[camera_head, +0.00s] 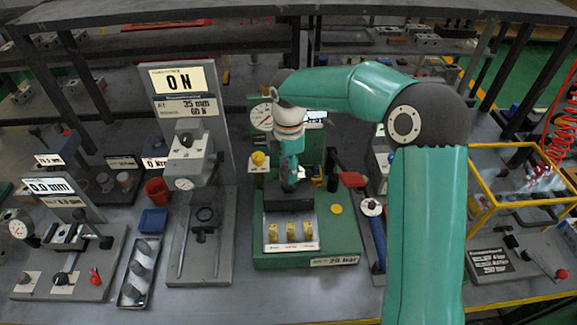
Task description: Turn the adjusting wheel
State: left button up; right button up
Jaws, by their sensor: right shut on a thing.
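The green valve station (348,238) stands at the middle of the bench, with a dark block (289,202) on it. A round pressure gauge (262,116) and a yellow knob (258,159) are at its back left. My right gripper (290,186) points down over the dark block and is shut on the adjusting wheel there. The gripper hides nearly all of the wheel, so its angle cannot be told. My left gripper is not in view.
A blue-handled tool (377,237) lies right of the station. A yellow frame (500,205) stands further right.

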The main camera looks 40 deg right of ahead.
jog(key=shift+w+r, duration=0.1)
jog(key=o, duration=1.1)
jog(key=shift+o, duration=0.2)
notch_tip(320, 180, up, 12)
dwell(0.3)
